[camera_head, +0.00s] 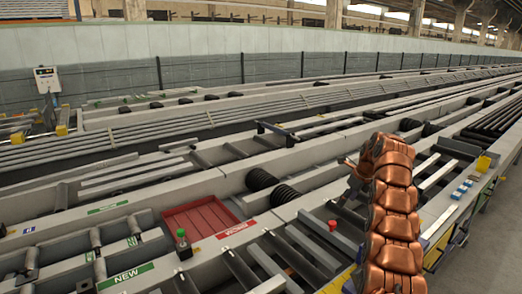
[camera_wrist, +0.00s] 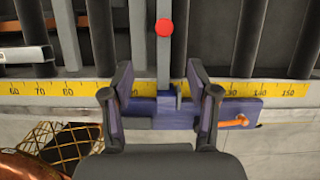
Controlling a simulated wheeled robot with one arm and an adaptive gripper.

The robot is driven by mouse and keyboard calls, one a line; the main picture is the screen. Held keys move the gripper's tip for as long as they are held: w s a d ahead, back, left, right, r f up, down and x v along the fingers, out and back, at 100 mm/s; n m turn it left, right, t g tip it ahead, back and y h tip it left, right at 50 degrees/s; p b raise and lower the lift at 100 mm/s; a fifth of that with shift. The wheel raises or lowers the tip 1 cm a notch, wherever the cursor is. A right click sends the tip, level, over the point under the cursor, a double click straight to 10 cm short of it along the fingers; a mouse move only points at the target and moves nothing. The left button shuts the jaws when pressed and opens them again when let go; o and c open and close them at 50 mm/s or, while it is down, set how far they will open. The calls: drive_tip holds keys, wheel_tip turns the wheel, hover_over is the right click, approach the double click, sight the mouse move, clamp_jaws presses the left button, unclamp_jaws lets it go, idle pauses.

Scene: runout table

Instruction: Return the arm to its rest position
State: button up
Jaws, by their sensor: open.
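My gripper (camera_wrist: 160,78) is open in the wrist view, its two dark fingers spread apart with nothing held between them. Below and between the fingers is a blue-purple stop block (camera_wrist: 215,108) with an orange lever (camera_wrist: 232,122), lying across a yellow measuring scale (camera_wrist: 60,89). Whether the fingers touch the block, I cannot tell. A grey bar with a red ball knob (camera_wrist: 163,28) stands just beyond the fingertips. In the head view my copper-coloured arm reaches over the table at right, and the gripper is mostly hidden behind it.
A red knob (camera_head: 332,225) is close left of my arm. Rails and rollers fill the table. A control box (camera_head: 47,80) stands at far left. Grey floor (camera_head: 495,245) is open at right.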

drive_tip(key=s+a+r+n+g, duration=0.1)
drive_tip(key=s+a+r+n, duration=0.5)
drive_tip(key=s+a, duration=0.4)
drive_tip(key=s+a+r+n+g, duration=0.2)
drive_tip(key=s+a+r+n, duration=0.2)
drive_tip(key=s+a+n, duration=0.65)
drive_tip(key=s+f+n, duration=0.2)
drive_tip(key=s+n, duration=0.2)
drive_tip(key=s, duration=0.9)
drive_tip(key=s+f+n+g+h, duration=0.1)
drive_tip(key=s+f+n, duration=0.2)
drive_tip(key=s, duration=0.9)
drive_tip(key=s+f+n+g+h, duration=0.1)
drive_tip(key=s+f+n, duration=0.2)
drive_tip(key=s, duration=1)
drive_tip(key=n, duration=0.3)
drive_tip(key=shift+s, duration=0.35)
